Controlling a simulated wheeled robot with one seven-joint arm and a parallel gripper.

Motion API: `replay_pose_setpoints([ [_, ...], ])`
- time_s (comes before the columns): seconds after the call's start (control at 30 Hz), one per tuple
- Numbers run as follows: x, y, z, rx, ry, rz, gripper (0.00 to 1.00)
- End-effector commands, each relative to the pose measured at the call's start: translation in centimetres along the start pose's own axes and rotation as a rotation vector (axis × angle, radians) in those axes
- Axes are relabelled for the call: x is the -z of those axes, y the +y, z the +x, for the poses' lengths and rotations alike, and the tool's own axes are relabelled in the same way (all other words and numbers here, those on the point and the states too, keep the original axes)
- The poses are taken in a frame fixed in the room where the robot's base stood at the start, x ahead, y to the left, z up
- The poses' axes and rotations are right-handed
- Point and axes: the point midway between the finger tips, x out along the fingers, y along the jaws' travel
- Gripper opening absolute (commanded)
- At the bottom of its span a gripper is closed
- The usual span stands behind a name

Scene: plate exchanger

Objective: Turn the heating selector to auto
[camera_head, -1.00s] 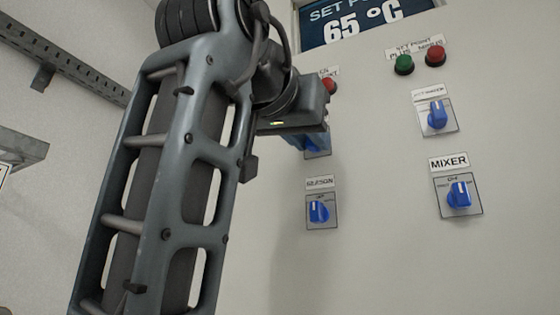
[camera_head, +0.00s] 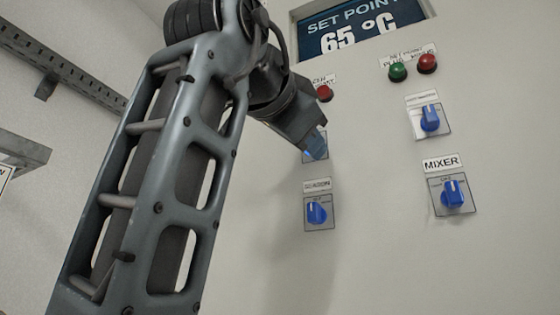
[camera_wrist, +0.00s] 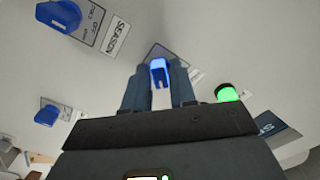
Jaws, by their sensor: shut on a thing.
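The selector gripped on the panel is a blue knob (camera_wrist: 158,71) on a pale square plate (camera_wrist: 170,51). It sits above the season selector, and its own label and pointed-at setting are not readable. My gripper (camera_wrist: 159,77) has a finger on each side of this knob in the wrist view and is shut on it. In the head view my gripper (camera_head: 318,143) covers most of the knob and plate, and the wrist is tilted down to the right.
The season selector (camera_head: 316,212) is just below. The mixer selector (camera_head: 452,195) and another blue selector (camera_head: 430,117) are to the right. A red button (camera_head: 324,93) is close above my gripper. Green (camera_head: 397,72) and red (camera_head: 427,63) buttons sit under the set point display (camera_head: 365,28).

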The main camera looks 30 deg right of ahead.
Motion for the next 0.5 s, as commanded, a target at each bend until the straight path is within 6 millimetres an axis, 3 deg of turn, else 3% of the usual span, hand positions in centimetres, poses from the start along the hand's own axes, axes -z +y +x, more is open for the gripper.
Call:
replay_pose_setpoints([
  [0.43, -0.03, 0.04, 0.01, -0.001, -0.001, 0.009, 0.00],
  [0.47, -0.03, 0.04, 0.01, -0.001, -0.001, 0.009, 0.29],
  [0.5, -0.03, 0.04, 0.01, -0.001, -0.001, 0.009, 0.32],
])
